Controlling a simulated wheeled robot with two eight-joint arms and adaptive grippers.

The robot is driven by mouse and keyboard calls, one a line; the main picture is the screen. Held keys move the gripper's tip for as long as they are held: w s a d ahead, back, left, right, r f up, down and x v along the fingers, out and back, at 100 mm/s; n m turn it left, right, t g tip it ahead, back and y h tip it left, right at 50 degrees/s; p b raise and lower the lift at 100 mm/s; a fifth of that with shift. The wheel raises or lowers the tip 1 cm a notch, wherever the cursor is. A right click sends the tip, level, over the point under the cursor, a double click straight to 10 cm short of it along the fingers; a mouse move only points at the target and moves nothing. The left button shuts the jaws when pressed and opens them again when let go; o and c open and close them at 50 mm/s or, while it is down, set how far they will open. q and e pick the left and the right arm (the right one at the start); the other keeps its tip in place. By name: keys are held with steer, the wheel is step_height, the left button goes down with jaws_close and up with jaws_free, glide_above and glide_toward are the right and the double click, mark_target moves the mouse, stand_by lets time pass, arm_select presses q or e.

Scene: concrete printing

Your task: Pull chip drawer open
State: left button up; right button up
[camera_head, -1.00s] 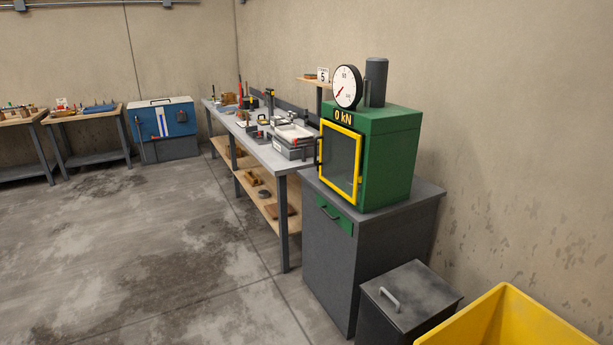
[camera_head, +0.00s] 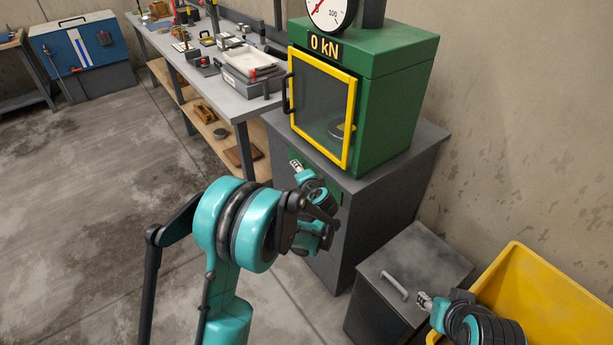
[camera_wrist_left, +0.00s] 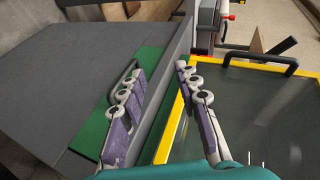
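The chip drawer is the green front (camera_wrist_left: 95,132) set in the grey cabinet below the green press, and it looks flush with the cabinet. Its black handle (camera_wrist_left: 122,74) shows in the left wrist view, partly behind one finger. In the head view my left arm hides most of the drawer; a bit of green (camera_head: 336,190) shows. My left gripper (camera_wrist_left: 161,70) is open and empty, in front of the cabinet, with one finger over the drawer and the other over the press door. My right gripper (camera_head: 425,301) is low at the right, its fingers too small to judge.
The green press (camera_head: 400,110) with a yellow-framed door (camera_head: 350,125) and black door handle (camera_head: 288,93) stands on the cabinet. A grey lidded bin (camera_head: 365,280) and a yellow tub (camera_head: 555,285) stand at the right. A workbench (camera_head: 165,45) runs behind. Floor at left is clear.

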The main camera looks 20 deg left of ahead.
arm_select(q)
steer(key=w+d+f+m+t+y, duration=0.1)
steer(key=w+d+f+m+t, duration=0.15)
steer(key=f, duration=0.35)
steer(key=w+d+f+m+t, duration=0.1)
steer(key=w+f+m, duration=0.2)
steer(key=f, duration=0.3)
steer(key=shift+n, duration=0.25)
steer(key=b+x, duration=0.2)
steer(key=x, duration=0.5)
steer(key=shift+a+f, duration=0.15)
steer(key=shift+a, duration=0.1)
jaws_close()
